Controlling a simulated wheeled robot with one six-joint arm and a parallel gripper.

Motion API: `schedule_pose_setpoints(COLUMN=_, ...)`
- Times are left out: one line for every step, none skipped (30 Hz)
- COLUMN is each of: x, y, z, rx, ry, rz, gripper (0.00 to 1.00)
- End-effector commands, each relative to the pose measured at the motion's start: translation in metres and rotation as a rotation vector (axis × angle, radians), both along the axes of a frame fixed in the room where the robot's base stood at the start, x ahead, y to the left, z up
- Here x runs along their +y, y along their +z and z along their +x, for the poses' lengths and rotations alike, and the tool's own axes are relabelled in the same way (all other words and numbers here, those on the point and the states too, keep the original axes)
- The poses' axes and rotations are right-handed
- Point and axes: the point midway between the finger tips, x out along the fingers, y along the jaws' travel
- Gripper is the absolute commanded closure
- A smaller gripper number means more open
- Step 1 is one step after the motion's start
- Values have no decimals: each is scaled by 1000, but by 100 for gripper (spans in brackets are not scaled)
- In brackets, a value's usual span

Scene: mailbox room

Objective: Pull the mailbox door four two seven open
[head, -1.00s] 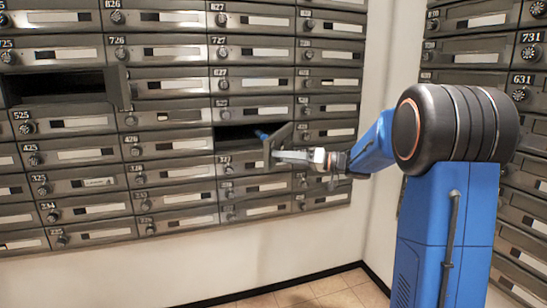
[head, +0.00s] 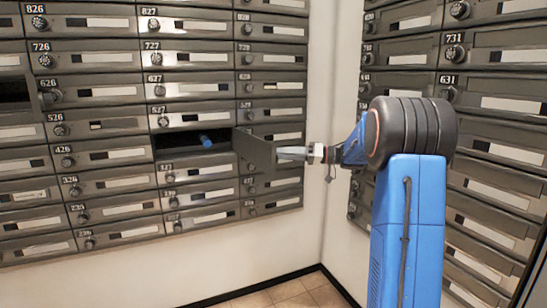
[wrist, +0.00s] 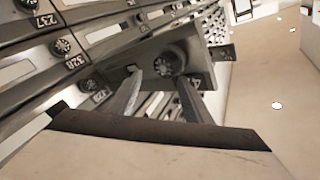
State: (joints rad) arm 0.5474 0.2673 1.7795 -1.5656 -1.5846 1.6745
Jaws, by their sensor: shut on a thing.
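The mailbox door (head: 254,149) is a dark grey panel below the box marked 527. In the head view it stands swung out from the wall, hinged at the right of its dark open compartment (head: 178,142). A blue object (head: 206,141) lies inside. My gripper (head: 288,153) is at the door's outer edge, shut on its knob. In the wrist view the door (wrist: 202,66) and its round black knob (wrist: 166,60) are just past the fingertips of my gripper (wrist: 157,82). Only a "4" of its number plate shows there.
Closed mailboxes (head: 100,155) surround the opening. Another compartment (head: 14,92) stands open at the far left. A second mailbox wall (head: 500,140) is close on the right, beside my arm. The tiled floor (head: 285,294) below is clear.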

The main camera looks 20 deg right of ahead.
Motion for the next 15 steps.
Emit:
schedule_pose_setpoints(x=-8, y=-17, z=7, rx=24, ry=19, rz=-8, gripper=95)
schedule_pose_setpoints(x=-12, y=-18, z=8, rx=25, ry=32, rz=-7, gripper=95)
schedule_pose_setpoints(x=-15, y=-17, z=9, rx=24, ry=27, rz=-7, gripper=93)
schedule_pose_setpoints(x=-19, y=-17, z=10, rx=25, ry=27, rz=-7, gripper=91)
schedule_pose_setpoints(x=-22, y=-18, z=11, rx=26, ry=27, rz=-6, gripper=91)
schedule_pose_setpoints(x=-25, y=-18, z=13, rx=26, ry=27, rz=-5, gripper=91)
schedule_pose_setpoints(x=-28, y=-18, z=14, rx=27, ry=28, rz=-5, gripper=91)
schedule_pose_setpoints(x=-30, y=-18, z=15, rx=27, ry=28, rz=-5, gripper=90)
schedule_pose_setpoints(x=-33, y=-18, z=16, rx=27, ry=28, rz=-6, gripper=89)
schedule_pose_setpoints(x=-34, y=-18, z=17, rx=27, ry=29, rz=-5, gripper=89)
schedule_pose_setpoints(x=-36, y=-18, z=18, rx=27, ry=29, rz=-5, gripper=88)
schedule_pose_setpoints(x=-38, y=-19, z=19, rx=27, ry=29, rz=-5, gripper=88)
schedule_pose_setpoints(x=-39, y=-19, z=19, rx=27, ry=29, rz=-5, gripper=88)
schedule_pose_setpoints(x=-40, y=-19, z=20, rx=27, ry=29, rz=-5, gripper=87)
schedule_pose_setpoints(x=-41, y=-19, z=21, rx=28, ry=29, rz=-6, gripper=87)
